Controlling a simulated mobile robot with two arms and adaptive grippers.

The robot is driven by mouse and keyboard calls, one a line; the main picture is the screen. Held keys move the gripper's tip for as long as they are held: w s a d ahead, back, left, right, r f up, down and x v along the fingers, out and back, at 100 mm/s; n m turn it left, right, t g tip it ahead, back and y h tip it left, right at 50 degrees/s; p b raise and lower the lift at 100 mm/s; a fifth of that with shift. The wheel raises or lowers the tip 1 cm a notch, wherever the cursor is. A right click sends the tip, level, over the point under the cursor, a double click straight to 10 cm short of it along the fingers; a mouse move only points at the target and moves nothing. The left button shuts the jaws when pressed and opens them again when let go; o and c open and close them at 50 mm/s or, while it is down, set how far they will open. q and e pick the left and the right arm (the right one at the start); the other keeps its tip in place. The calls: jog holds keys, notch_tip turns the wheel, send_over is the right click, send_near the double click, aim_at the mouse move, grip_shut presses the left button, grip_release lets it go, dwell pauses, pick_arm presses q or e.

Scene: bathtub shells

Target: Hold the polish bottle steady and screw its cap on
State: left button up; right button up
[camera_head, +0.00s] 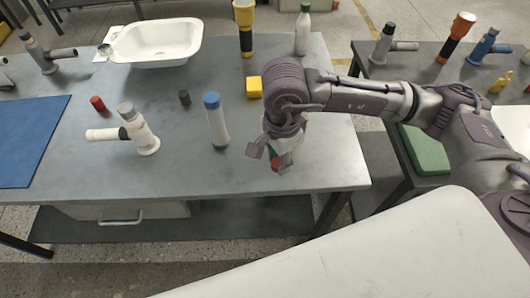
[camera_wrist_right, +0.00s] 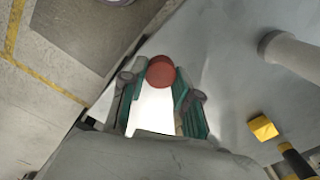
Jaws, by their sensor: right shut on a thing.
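My right gripper (camera_head: 277,163) reaches down over the right front part of the metal table. In the head view only a little red and white shows at the fingertips. My left gripper is not in view.
A white cylinder with a blue top (camera_head: 217,122) stands left of the gripper. A yellow block (camera_head: 254,87), a small dark cylinder (camera_head: 184,97), a red piece (camera_head: 97,104) and a white pipe fitting (camera_head: 138,133) are on the table (camera_head: 190,178). A white basin (camera_head: 157,42) stands behind.

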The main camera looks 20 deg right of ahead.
jog(key=s+r, duration=0.1)
jog(key=s, duration=0.1)
jog(key=s+d+r, duration=0.1)
jog(key=s, duration=0.1)
jog(key=shift+s+r, duration=0.1)
jog(key=shift+r, duration=0.2)
